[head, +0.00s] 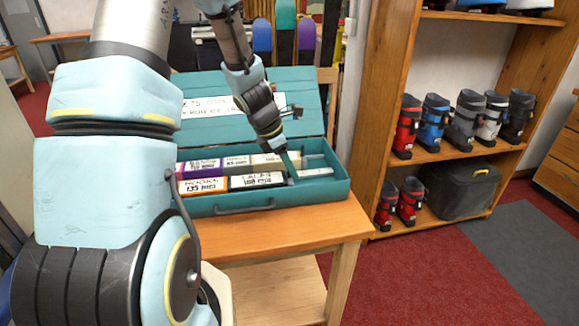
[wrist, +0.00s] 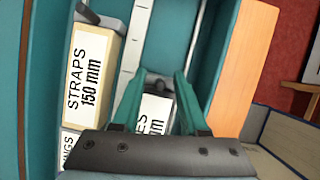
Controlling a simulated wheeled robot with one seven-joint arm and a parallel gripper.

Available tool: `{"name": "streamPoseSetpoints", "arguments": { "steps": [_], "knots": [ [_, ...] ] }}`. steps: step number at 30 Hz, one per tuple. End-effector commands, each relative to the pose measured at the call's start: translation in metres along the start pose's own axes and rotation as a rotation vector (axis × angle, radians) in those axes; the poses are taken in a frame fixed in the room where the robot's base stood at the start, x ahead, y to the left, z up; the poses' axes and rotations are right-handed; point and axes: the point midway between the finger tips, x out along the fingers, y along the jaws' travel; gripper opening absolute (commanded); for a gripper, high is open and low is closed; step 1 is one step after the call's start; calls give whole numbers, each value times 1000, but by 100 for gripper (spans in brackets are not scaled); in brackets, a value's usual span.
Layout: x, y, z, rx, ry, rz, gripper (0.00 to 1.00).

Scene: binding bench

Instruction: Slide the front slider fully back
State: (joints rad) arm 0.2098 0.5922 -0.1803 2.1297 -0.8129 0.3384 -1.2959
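A teal case (head: 265,201) stands open on the bench, with rows of labelled boxes inside. In the wrist view, a grey front slider (wrist: 157,77) with a dark knob sits at the end of the front row, against a white box (wrist: 152,112) whose label is partly hidden. My gripper (head: 291,168) reaches down into the right part of the case. In the wrist view, its two teal fingers (wrist: 158,78) are apart, one on each side of the front slider. I cannot tell whether they touch it.
A metal divider (wrist: 130,42) separates the front row from the back row, where the STRAPS box (wrist: 92,78) stands. The front lane beyond the slider is empty. The case's raised lid (head: 200,92) stands behind. The wooden bench (head: 300,222) is clear in front.

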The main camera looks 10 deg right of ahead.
Motion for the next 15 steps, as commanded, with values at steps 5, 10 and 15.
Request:
{"name": "streamPoseSetpoints", "arguments": {
  "steps": [5,10,15],
  "knots": [
    [0,0,0,0,0,0,22],
    [0,0,0,1,0,0,3],
    [0,0,0,1,0,0,0]
  ]
}}
